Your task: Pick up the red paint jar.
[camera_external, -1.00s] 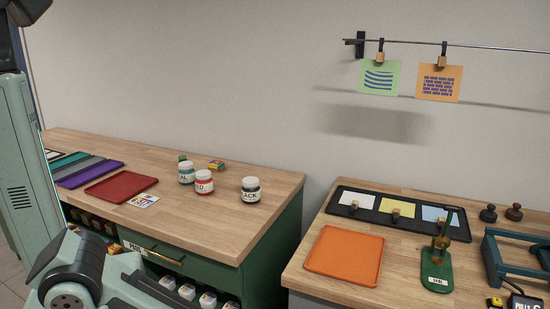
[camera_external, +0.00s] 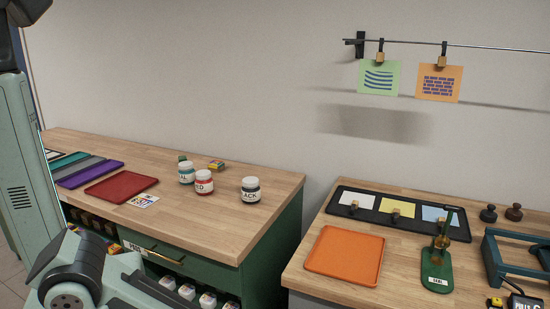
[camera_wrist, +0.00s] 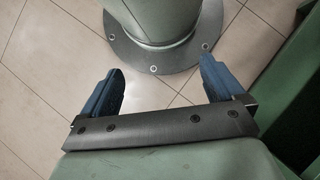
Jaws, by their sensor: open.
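The red paint jar (camera_external: 204,182) stands upright on the left wooden counter in the external view. It has a white label, partly readable as "ED", and a pale lid. A teal-labelled jar (camera_external: 186,172) stands close behind it to the left, and a black paint jar (camera_external: 251,190) stands apart to its right. My gripper (camera_wrist: 162,88) shows in the wrist view with its two blue fingers wide apart and nothing between them. It is over the tiled floor near a round bolted base. The gripper's fingers are not seen in the external view, and no jar is in the wrist view.
A red tray (camera_external: 121,188), a small card (camera_external: 143,201) and a small yellow box (camera_external: 216,165) lie on the left counter (camera_external: 215,232). The right counter holds an orange tray (camera_external: 345,256) and a green stand (camera_external: 437,277). A gap separates the counters.

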